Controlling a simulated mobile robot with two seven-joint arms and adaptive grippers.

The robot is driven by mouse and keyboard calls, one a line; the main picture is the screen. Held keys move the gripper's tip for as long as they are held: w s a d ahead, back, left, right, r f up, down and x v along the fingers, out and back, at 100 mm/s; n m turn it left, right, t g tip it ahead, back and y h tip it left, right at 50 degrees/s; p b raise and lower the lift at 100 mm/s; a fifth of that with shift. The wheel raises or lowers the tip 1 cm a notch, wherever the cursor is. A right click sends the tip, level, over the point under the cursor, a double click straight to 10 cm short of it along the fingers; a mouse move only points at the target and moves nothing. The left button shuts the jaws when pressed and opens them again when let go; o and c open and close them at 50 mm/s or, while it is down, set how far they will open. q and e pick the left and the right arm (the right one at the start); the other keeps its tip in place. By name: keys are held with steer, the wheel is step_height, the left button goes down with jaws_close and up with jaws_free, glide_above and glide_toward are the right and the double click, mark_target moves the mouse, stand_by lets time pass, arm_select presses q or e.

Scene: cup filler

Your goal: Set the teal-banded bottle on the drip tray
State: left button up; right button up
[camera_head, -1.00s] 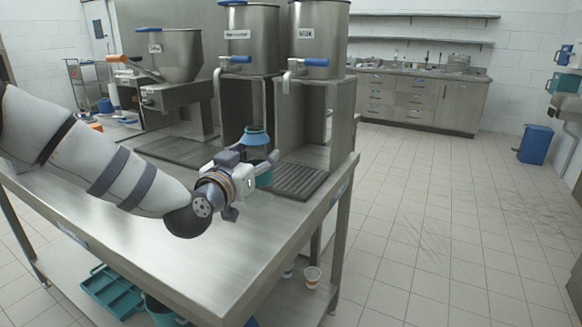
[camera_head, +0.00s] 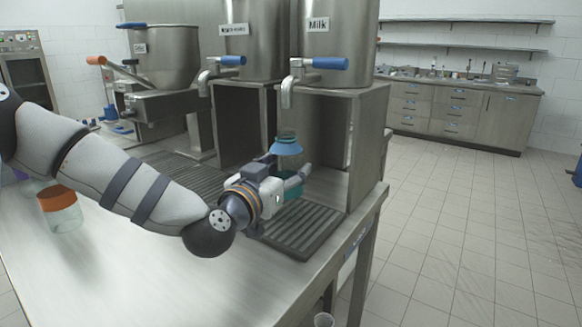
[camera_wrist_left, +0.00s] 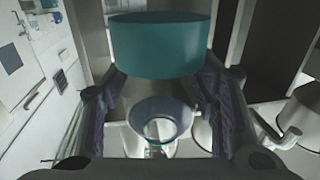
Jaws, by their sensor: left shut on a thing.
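The teal-banded bottle (camera_head: 290,190) is upright, with a blue collar and a clear neck above its teal band. My left gripper (camera_head: 286,180) is shut around it below the collar. In the left wrist view the teal band (camera_wrist_left: 160,48) fills the top and the blue collar (camera_wrist_left: 160,118) lies between the fingers. The ribbed dark drip tray (camera_head: 312,232) is under the Milk tap. The bottle appears over the tray; whether its base touches is hidden by the gripper. My right gripper is out of view.
The Milk tap spout (camera_head: 287,97) hangs above the bottle in the picture. A steel cabinet wall (camera_head: 362,150) stands right of the bottle. The table front (camera_head: 180,270) is clear.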

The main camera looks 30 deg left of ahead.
arm_select(q)
steer(key=shift+s+r, duration=0.3)
steer(key=shift+s, duration=0.05)
steer(key=shift+w+f, duration=0.45)
steer(key=shift+f, duration=0.1)
steer(key=o, duration=1.2)
steer(key=shift+s+r, duration=0.1)
steer(key=shift+r, duration=0.1)
steer(key=shift+c, duration=0.2)
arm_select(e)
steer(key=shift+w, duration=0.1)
arm_select(q)
steer(key=shift+s+r, duration=0.1)
steer(key=shift+r, duration=0.3)
steer(key=s+p, duration=0.3)
steer(key=s, duration=0.8)
steer(key=shift+s+d+f, duration=0.2)
steer(key=shift+s, duration=0.2)
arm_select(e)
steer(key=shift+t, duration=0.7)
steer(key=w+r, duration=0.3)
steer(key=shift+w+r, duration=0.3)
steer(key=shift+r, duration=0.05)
